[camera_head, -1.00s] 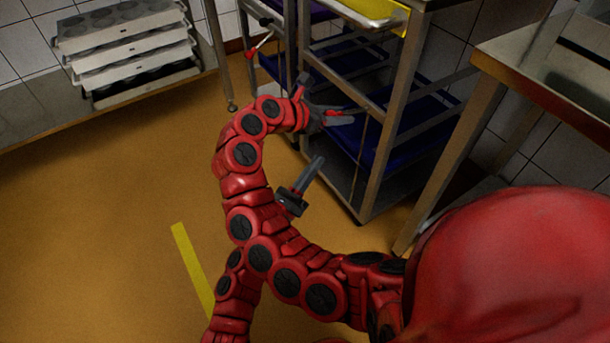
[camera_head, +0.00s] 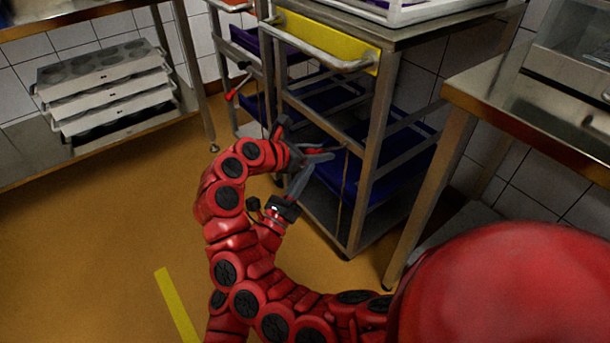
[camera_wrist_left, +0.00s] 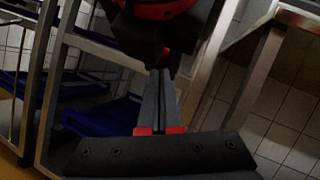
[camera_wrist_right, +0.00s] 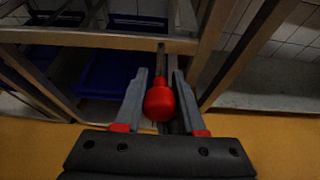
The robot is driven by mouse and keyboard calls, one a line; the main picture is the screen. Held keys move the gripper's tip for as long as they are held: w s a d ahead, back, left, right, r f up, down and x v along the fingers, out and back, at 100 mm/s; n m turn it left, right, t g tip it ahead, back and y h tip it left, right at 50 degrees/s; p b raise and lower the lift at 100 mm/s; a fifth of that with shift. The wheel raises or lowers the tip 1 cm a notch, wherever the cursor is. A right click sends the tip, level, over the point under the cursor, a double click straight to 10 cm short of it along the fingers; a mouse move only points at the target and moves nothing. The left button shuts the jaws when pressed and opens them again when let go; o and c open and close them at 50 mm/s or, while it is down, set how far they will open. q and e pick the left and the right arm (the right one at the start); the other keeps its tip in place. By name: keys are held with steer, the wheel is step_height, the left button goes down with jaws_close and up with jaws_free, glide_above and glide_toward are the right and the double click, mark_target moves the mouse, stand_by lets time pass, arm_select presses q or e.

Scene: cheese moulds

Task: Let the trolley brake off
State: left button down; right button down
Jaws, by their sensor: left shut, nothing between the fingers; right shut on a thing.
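The near trolley (camera_head: 368,150) is a steel frame with a yellow panel (camera_head: 328,42) and a pale push handle at its top. My right gripper (camera_head: 322,154) is at its lower front rail. In the right wrist view the gripper (camera_wrist_right: 160,98) is shut on the red knob (camera_wrist_right: 160,103) of the brake lever, which runs back toward the trolley frame. My left gripper (camera_head: 300,183) is shut and empty, just below my right one. Its closed fingers show in the left wrist view (camera_wrist_left: 160,100), with my right wrist behind them.
Another trolley stands behind to the left, with a red-knobbed lever (camera_head: 230,96). Blue trays (camera_head: 345,178) sit inside the near trolley. A steel table (camera_head: 470,95) is close on the right. Stacked grey moulds (camera_head: 105,85) rest on a low shelf at left. The floor at left is clear.

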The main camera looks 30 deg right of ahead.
arm_select(q)
steer(key=shift+w+d+r, duration=0.1)
steer(key=shift+w+r, duration=0.05)
steer(key=shift+r, duration=0.65)
arm_select(e)
steer(key=shift+a+f, duration=0.1)
steer(key=c, duration=0.5)
jaws_free()
arm_select(q)
steer(key=shift+f, duration=0.1)
